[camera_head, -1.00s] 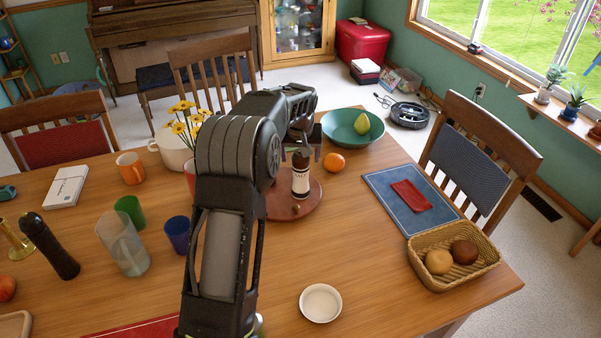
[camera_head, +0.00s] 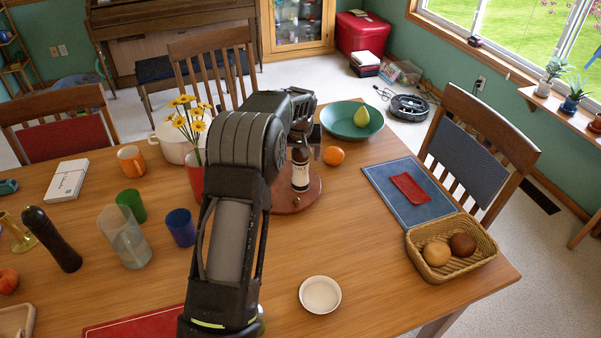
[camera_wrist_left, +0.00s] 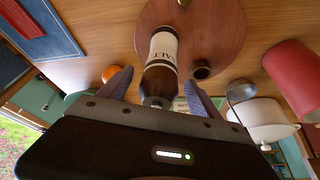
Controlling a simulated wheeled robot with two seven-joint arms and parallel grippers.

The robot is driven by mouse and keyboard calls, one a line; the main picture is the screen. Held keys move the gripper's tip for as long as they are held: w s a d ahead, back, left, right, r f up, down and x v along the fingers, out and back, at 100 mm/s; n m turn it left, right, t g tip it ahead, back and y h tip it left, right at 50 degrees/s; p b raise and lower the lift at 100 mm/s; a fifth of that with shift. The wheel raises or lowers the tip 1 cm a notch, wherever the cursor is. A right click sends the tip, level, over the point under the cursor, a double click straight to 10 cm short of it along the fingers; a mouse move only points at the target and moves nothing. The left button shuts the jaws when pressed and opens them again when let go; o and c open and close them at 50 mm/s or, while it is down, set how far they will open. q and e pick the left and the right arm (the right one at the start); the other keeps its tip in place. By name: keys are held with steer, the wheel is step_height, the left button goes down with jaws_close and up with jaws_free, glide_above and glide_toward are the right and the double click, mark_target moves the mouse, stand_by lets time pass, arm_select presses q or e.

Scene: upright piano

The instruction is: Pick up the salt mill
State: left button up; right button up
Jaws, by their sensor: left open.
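The salt mill (camera_head: 300,175) is a dark bottle-like mill with a white label. It stands upright on a round reddish-brown board (camera_head: 308,200) towards the far side of the table. In the left wrist view the mill (camera_wrist_left: 163,45) shows part of the word "SALT" and its dark top lies between the fingers. My left gripper (camera_head: 303,147) is at the mill's top. In the left wrist view the gripper (camera_wrist_left: 160,92) is open, with a finger on either side of the mill; contact cannot be told. My right gripper is not in view.
A small dark round item (camera_wrist_left: 201,69) sits on the board beside the mill. Close by are an orange (camera_head: 334,156), a green bowl (camera_head: 345,132) with a pear and a red vase (camera_head: 194,180) of yellow flowers. The table front right of my arm is mostly clear around a white dish (camera_head: 320,295).

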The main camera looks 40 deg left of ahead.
mark_target(300, 183)
arm_select(q)
steer(key=p+x, duration=0.1)
steer(key=x, duration=0.3)
steer(key=shift+f, duration=0.3)
steer(key=shift+c, duration=0.4)
jaws_close()
stand_by(0.5)
